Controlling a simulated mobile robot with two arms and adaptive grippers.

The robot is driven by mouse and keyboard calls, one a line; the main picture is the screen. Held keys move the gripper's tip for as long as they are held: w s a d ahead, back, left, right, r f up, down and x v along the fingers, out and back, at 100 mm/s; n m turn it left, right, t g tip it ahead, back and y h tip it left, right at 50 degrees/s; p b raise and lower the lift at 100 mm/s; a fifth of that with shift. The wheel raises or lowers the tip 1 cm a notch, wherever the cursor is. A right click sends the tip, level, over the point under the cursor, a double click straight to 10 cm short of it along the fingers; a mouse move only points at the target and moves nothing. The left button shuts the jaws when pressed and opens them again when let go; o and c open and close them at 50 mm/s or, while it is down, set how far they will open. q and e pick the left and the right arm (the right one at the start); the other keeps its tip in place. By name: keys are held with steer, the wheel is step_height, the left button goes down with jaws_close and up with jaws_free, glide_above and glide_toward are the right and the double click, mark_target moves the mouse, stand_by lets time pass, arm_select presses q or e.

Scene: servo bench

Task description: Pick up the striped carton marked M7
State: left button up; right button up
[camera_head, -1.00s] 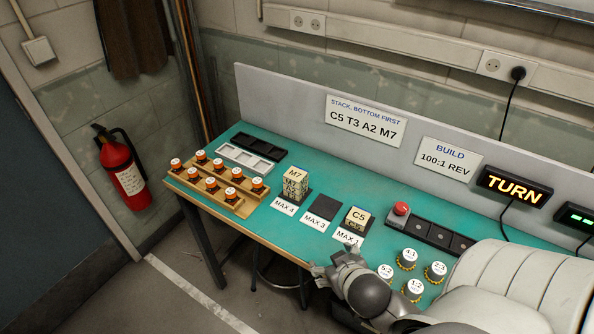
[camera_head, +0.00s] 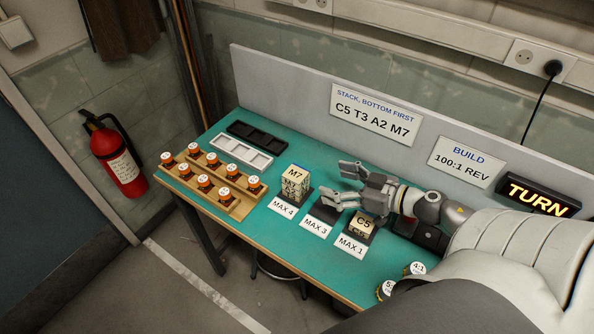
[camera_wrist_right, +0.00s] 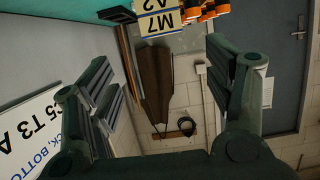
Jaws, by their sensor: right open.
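The striped carton marked M7 (camera_head: 295,183) tops a stack on the black pad behind the MAX 4 card. In the right wrist view the M7 carton (camera_wrist_right: 160,23) shows at the top edge, between and beyond the fingers, with an A2 carton against it. My right gripper (camera_head: 343,184) is open and empty, to the right of the stack and apart from it, its fingers towards it. It also shows in the right wrist view (camera_wrist_right: 165,95). A carton marked C5 (camera_head: 362,225) sits on the MAX 1 pad, below the gripper. My left gripper is out of view.
The MAX 3 pad (camera_head: 326,209) lies between the two carton pads, partly behind my gripper. Orange-based knobs stand on a wooden rack (camera_head: 213,187) at the left. A white tray (camera_head: 243,151) and a black tray (camera_head: 255,137) lie behind. A sign panel (camera_head: 290,90) bounds the bench's back.

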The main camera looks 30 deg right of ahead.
mark_target(297, 174)
steer(key=x, duration=0.4)
steer(key=p+x, duration=0.1)
steer(key=x, duration=0.4)
steer(key=shift+w+a+f, duration=0.1)
steer(key=shift+a, duration=0.2)
steer(key=shift+w+a+f+p, duration=0.2)
steer(key=shift+w+a+p, duration=0.1)
steer(key=shift+w, duration=0.15)
steer(key=shift+d, duration=0.1)
steer(key=c, duration=1.1)
